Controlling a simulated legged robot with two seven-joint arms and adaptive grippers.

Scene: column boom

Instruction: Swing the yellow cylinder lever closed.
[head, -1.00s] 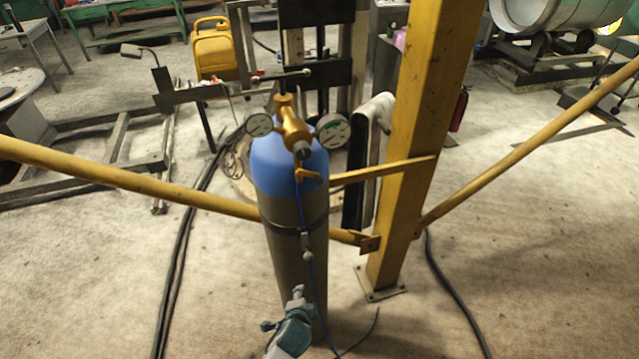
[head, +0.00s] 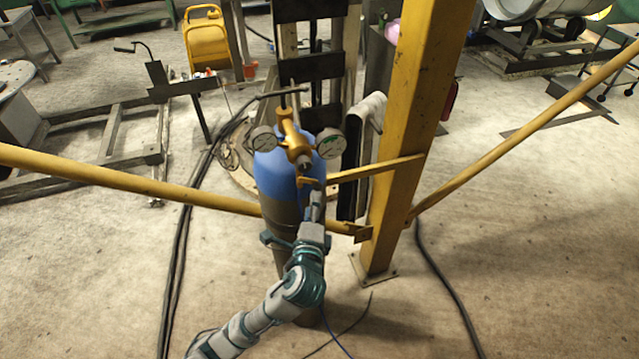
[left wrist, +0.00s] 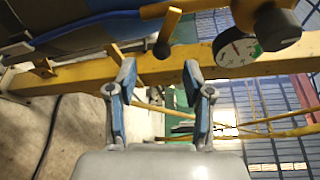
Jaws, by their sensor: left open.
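The blue and grey gas cylinder (head: 275,180) stands upright in the middle of the head view. A brass valve (head: 294,140) with two round gauges sits on top. The small yellow lever (head: 307,182) is below the valve, at the cylinder's right front. In the left wrist view the lever (left wrist: 170,28) lies just beyond my fingertips, near the centre top. My left gripper (head: 315,200) is just below the lever. In the wrist view its two fingers (left wrist: 159,70) are spread, with nothing held between them. My right gripper is not in view.
A yellow post (head: 400,150) stands right behind the cylinder. Yellow rails (head: 130,183) run to both sides, and a short yellow bar (head: 375,170) reaches from the post to the cylinder. A gauge (left wrist: 237,50) is right of the lever in the wrist view. Cables lie on the floor.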

